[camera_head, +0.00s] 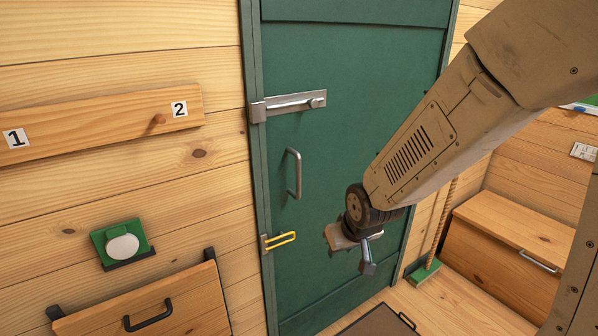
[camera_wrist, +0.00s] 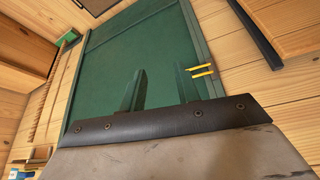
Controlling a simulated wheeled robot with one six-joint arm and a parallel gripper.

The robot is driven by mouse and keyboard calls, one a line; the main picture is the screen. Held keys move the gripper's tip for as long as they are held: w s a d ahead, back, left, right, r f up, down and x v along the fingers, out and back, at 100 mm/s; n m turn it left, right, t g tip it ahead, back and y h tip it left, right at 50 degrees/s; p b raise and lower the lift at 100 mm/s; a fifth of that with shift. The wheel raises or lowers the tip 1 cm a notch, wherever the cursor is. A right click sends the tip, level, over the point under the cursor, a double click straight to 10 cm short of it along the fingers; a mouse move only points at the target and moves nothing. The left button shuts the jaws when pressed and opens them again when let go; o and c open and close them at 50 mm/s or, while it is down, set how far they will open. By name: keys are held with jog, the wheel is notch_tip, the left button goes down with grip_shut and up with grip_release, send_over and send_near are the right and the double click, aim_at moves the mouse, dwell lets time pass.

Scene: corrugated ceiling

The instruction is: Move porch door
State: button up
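The green porch door (camera_head: 345,60) stands in its green frame and looks closed. It carries a grey vertical handle (camera_head: 294,173) near its left edge. Above it is a silver bolt (camera_head: 295,103) that reaches a bracket at the frame. Below is a yellow U-shaped latch (camera_head: 280,240) at the door's left edge, also in the wrist view (camera_wrist: 202,71). My gripper (camera_head: 355,255) is in front of the lower door, right of the latch and below the handle. In the wrist view its two fingers (camera_wrist: 160,88) are apart with nothing between them.
A wooden board (camera_head: 90,125) marked 1 and 2 and a green-and-white button (camera_head: 122,245) are on the left wall. Below is a wooden panel with a black handle (camera_head: 148,314). A wooden chest (camera_head: 510,235) and rope (camera_head: 441,222) stand right of the door.

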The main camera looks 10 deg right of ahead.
jog(key=w+a+f+t+y, duration=0.1)
jog(key=w+a+t, duration=0.15)
jog(key=w, duration=0.25)
jog(key=w+a+f+t, duration=0.1)
jog(key=w+t, duration=0.2)
jog(key=w, duration=0.2)
jog(key=t+y, duration=0.2)
jog(key=t, duration=0.5)
send_near(300, 172)
jog(key=d+x, duration=0.1)
jog(key=x, duration=0.7)
jog(key=a+x, duration=0.1)
jog(key=x, duration=0.2)
jog(key=shift+s, duration=0.1)
grip_shut()
